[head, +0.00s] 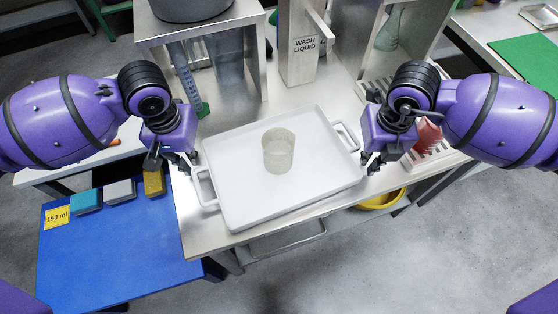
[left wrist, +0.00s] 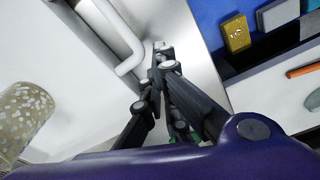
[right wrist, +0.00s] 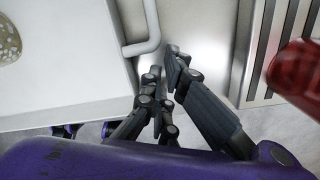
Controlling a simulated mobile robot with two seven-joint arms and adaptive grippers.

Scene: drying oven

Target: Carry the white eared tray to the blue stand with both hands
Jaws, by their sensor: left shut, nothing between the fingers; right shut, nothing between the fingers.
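The white eared tray (head: 240,205) lies slightly turned on a steel bench, with a speckled beaker (head: 278,151) on it. Its left ear (head: 203,190) and right ear (head: 347,136) stick out at the sides. My left gripper (head: 187,167) is shut and empty, just outside the left ear; the left wrist view shows its fingertips beside that ear (left wrist: 130,62). My right gripper (head: 373,163) is shut and empty, near the right ear; the right wrist view shows its fingertips beside the ear (right wrist: 150,38). The blue stand (head: 120,255) is at the lower left.
A "WASH LIQUID" box (head: 303,60) stands behind the tray. A red object (head: 425,138) lies on a slotted rack at right. The stand's front is clear.

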